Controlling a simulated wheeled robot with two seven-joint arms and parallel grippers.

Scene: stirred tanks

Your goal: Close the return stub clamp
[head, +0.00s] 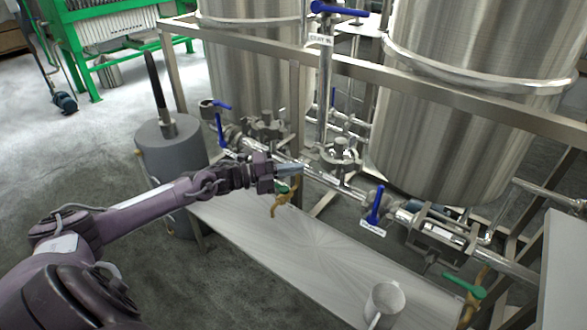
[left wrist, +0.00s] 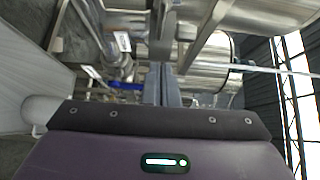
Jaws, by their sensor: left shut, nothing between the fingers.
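My left gripper (head: 299,170) reaches in from the left in the head view, in front of the steel pipework. Its fingers are together with nothing between them. In the left wrist view the two fingers (left wrist: 163,86) point away side by side toward blurred pipes and tanks. A pipe clamp (head: 340,153) sits on the pipe just right of and beyond the fingertips. Another clamp-like fitting (head: 265,126) is behind and above the gripper. I cannot tell which one is the return stub clamp, nor whether either is open or closed. My right gripper is not in view.
Two large steel tanks (head: 470,95) stand behind a steel frame rail (head: 440,93). Blue-handled valves (head: 376,205) and a green-handled valve (head: 463,287) project from the pipes. A metal shelf (head: 300,240) below holds a mug (head: 385,303). A grey drum (head: 170,150) stands left.

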